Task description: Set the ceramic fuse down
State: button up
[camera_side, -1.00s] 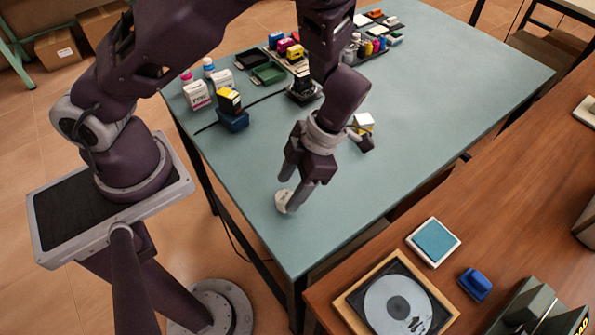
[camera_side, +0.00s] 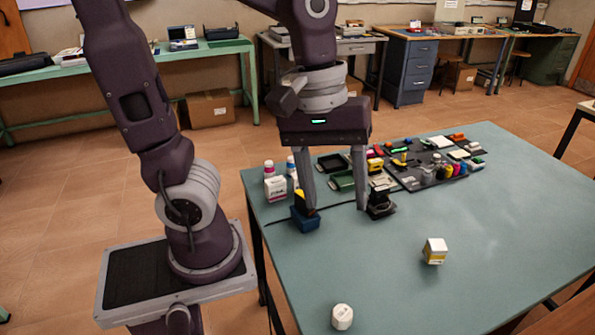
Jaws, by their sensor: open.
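The ceramic fuse (camera_side: 342,317), a small white faceted piece, sits on the blue-green table (camera_side: 480,255) near its front edge. Nothing touches it except the table. My gripper (camera_side: 335,209) is open and empty, its two long grey fingers spread and pointing down. It hangs above the table, higher in the picture than the fuse and clearly apart from it. The fingertips overlap a blue block and a small black item in the picture; I cannot tell the height between them.
A white and yellow box (camera_side: 435,251) stands alone right of centre. A blue block with a yellow and black piece (camera_side: 304,220), a white bottle (camera_side: 275,187), a green tray (camera_side: 341,181) and a dark mat with several small items (camera_side: 430,169) fill the back. The front right is clear.

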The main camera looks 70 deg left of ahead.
jog(key=s+a+r+m+t+y, duration=0.2)
jog(key=s+a+m+t, duration=0.1)
jog(key=m, duration=0.7)
jog(key=shift+s+a+r+t, duration=0.15)
jog(key=shift+s+a+t, duration=0.1)
jog(key=shift+s+t, duration=0.55)
jog(key=shift+s, duration=0.1)
